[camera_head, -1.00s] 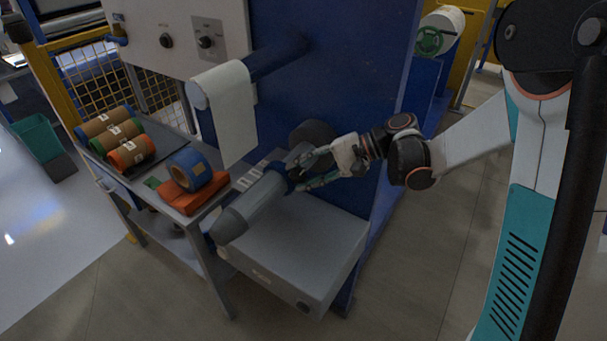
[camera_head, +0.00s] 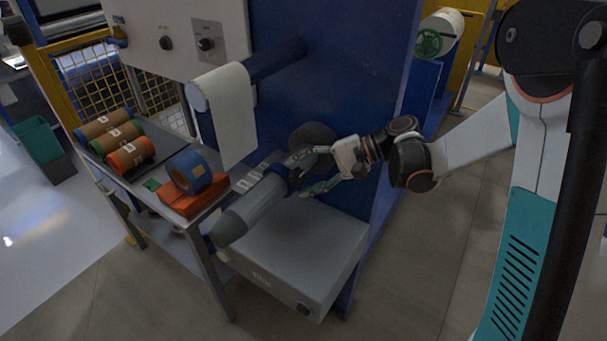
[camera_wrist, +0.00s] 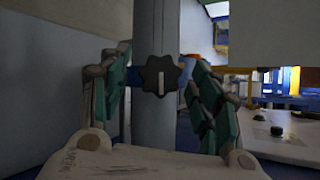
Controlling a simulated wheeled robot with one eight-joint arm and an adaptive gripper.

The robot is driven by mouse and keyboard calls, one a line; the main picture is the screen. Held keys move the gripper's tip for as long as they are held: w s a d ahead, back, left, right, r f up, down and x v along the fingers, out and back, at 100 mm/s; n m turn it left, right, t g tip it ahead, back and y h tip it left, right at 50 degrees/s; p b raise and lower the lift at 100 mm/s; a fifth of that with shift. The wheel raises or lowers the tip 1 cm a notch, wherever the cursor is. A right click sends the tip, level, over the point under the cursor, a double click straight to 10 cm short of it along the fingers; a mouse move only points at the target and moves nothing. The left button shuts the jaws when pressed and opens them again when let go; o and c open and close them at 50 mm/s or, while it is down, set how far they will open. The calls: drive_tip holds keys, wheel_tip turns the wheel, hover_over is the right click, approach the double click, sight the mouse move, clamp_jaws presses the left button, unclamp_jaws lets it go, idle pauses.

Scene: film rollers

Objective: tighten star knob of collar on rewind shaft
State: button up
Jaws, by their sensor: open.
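The rewind shaft (camera_head: 252,211) is a grey cylinder with a tapered free end, reaching out from the blue machine panel; it stands vertical in the wrist view (camera_wrist: 152,118). A blue collar (camera_head: 281,176) sits around it near the panel. The black star knob (camera_wrist: 160,75), with a pale bar mark, faces the wrist camera. My gripper (camera_head: 313,173) is open beside the collar, on the right of the shaft. In the wrist view its green-padded fingers (camera_wrist: 157,90) stand apart left and right of the knob, with visible gaps. The knob is not clearly visible in the head view.
A grey box (camera_head: 290,255) lies below the shaft. A side table (camera_head: 165,172) at left holds film rolls (camera_head: 128,153) and a blue roll (camera_head: 190,170) on orange cloth. An upper roller (camera_head: 232,115) with white film hangs above. Floor at right is clear.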

drive_tip(key=v, duration=1.1)
drive_tip(key=shift+d+r, duration=0.2)
drive_tip(key=shift+d, duration=0.15)
